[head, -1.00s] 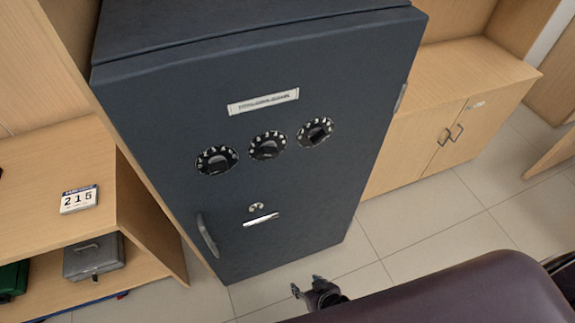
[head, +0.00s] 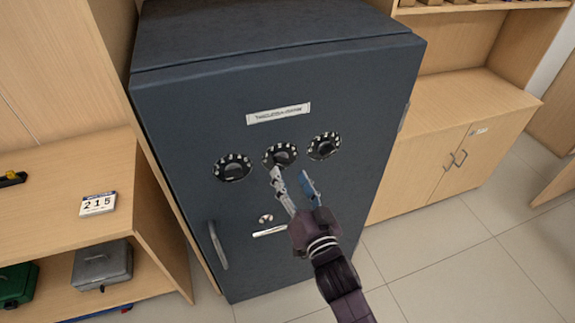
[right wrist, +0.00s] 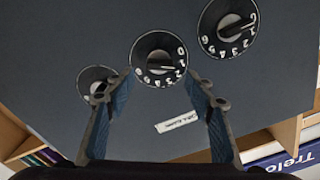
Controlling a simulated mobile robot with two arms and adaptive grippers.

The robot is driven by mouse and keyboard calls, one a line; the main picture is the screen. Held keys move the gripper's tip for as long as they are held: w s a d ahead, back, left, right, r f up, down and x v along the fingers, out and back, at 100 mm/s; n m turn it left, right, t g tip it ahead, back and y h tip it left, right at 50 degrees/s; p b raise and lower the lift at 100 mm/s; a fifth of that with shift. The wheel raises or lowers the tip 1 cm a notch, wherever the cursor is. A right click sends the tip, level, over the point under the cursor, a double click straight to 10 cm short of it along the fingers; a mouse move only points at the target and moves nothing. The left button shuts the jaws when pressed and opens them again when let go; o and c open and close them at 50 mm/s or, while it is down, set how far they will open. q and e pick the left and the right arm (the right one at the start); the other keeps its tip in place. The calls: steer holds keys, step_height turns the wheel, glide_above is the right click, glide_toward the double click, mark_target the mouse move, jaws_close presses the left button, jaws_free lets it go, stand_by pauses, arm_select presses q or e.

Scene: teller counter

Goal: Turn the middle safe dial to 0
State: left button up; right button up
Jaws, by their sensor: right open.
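The dark blue safe (head: 180,215) stands upright with three black dials in a row on its door. The middle dial (head: 281,154) has white numerals around its rim. It also shows in the right wrist view (right wrist: 159,58), its pointer toward the numerals at the picture's right; the exact number is hard to read. My right gripper (head: 290,175) is open and empty in front of the door, just below the middle dial. In the right wrist view its fingers (right wrist: 163,88) are spread on either side below that dial, apart from it. My left gripper is out of view.
The left dial (head: 232,167) and right dial (head: 324,146) sit close on either side. A door handle (head: 218,245) and a keyhole (head: 265,218) are lower down. Wooden shelving stands left, a low wooden cabinet (head: 430,150) right. Open tiled floor (head: 440,260) lies at front right.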

mark_target(283, 165)
steer(key=shift+p+x, duration=0.35)
steer(key=shift+x, duration=2.2)
steer(key=shift+c, duration=0.3)
steer(key=c, duration=1.1)
steer(key=shift+a+f+n, duration=0.1)
steer(key=shift+n, duration=2.7)
steer(key=o, duration=1.2)
steer(key=shift+c, duration=0.2)
steer(key=shift+s, duration=0.15)
